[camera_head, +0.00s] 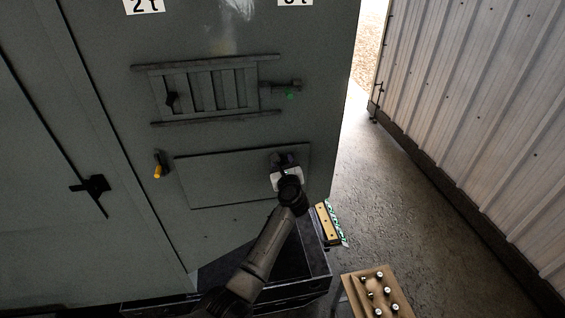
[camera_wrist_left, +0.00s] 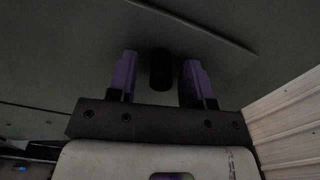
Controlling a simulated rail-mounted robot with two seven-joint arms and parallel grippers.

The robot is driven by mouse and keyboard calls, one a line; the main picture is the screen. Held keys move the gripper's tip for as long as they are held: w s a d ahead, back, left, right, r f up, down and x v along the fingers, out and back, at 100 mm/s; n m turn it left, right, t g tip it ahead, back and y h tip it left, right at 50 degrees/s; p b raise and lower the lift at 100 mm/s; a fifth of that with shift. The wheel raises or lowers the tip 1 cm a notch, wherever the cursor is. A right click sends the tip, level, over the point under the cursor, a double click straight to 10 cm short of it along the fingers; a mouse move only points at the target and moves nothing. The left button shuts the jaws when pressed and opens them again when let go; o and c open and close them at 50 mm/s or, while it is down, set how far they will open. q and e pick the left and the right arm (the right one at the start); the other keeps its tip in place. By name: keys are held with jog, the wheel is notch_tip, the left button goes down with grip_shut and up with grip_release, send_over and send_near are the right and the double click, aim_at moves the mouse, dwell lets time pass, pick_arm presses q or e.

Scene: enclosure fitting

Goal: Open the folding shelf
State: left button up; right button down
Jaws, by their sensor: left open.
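The folding shelf (camera_head: 225,178) is a flat grey-green panel lying upright and flush against the enclosure front, below a slatted vent. My left gripper (camera_head: 283,160) is in front of the panel's upper right part and hides that area in the head view. In the left wrist view, my left gripper (camera_wrist_left: 160,80) has its two purple fingers apart. A short black knob (camera_wrist_left: 161,70) stands out from the surface between them. A gap shows on each side of the knob, so the fingers are not closed on it. My right gripper is not in view.
A vent with a sliding latch (camera_head: 280,85) is above the panel, and a yellow-tipped handle (camera_head: 159,166) is left of it. A black door handle (camera_head: 91,186) is further left. A tan board with several knobs (camera_head: 374,293) is at lower right. Open floor (camera_head: 400,200) lies right of the enclosure.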

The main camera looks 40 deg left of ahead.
pick_arm(q)
jog(key=shift+a, duration=0.1)
grip_shut()
dwell(0.5)
